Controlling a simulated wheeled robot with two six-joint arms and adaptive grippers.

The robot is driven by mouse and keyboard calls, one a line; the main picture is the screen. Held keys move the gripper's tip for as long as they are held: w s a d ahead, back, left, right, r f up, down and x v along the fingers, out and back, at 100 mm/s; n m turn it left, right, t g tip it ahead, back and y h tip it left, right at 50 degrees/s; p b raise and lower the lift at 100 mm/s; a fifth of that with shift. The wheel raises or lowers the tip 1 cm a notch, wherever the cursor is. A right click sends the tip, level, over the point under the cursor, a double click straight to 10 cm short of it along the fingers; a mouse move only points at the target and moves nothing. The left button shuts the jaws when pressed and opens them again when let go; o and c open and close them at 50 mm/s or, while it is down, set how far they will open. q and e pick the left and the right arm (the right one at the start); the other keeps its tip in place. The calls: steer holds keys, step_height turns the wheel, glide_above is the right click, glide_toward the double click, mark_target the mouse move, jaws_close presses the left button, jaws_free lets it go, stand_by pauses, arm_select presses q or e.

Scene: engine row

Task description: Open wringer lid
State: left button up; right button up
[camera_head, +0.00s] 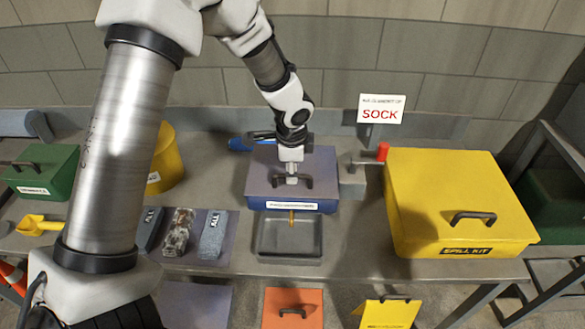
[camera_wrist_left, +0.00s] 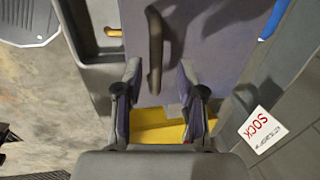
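The wringer (camera_head: 262,192) is a blue box with a grey-purple lid (camera_head: 318,165) at the middle of the bench; the lid looks shut. Its dark bar handle (camera_head: 305,182) is near the lid's front edge. The lid (camera_wrist_left: 205,45) and handle (camera_wrist_left: 155,40) also show in the left wrist view. My left gripper (camera_head: 291,172) points down over the handle. In the wrist view its two fingers (camera_wrist_left: 158,75) are apart, with the handle's near end between the tips. I cannot tell whether they touch it. My right gripper is not in view.
A grey tray (camera_head: 290,258) sits in front of the wringer. A yellow spill kit box (camera_head: 450,190) stands right, with a red-topped valve (camera_head: 382,151) between. Blocks (camera_head: 212,236) and a yellow container (camera_head: 165,160) are left. A wall (camera_head: 350,50) with a SOCK sign (camera_head: 381,109) stands behind.

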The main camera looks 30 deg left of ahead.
arm_select(q)
steer(key=shift+a, duration=0.1)
step_height(320, 180, up, 12)
steer(key=s+d, duration=0.1)
steer(key=s, duration=0.1)
steer(key=shift+f, duration=0.15)
steer(key=shift+w+d, duration=0.1)
